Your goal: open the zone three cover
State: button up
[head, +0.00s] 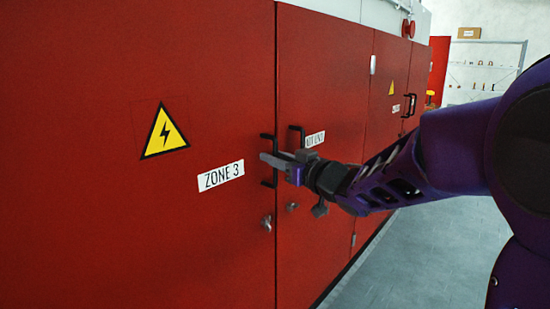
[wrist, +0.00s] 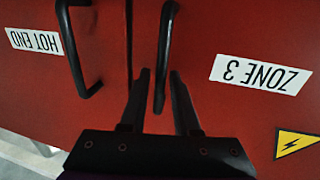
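The zone three cover (head: 90,220) is a large red panel at the left of the head view, flush with the red panel to its right. Its white ZONE 3 label (head: 221,176) also shows upside down in the wrist view (wrist: 261,74). Its black bar handle (wrist: 165,40) stands near the seam. My gripper (head: 266,157) is at this handle, its fingers pointing at the cover. In the wrist view my gripper (wrist: 160,76) is open, one finger on each side of the handle's end, with gaps showing. The fingers hide part of the handle in the head view.
The neighbouring HOT END panel (head: 325,75) has its own black handle (wrist: 80,50) close beside my gripper. A metal latch (head: 266,223) sits below the zone three handle. Grey floor (head: 410,260) is clear at the right.

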grip_shut()
dwell(1.1)
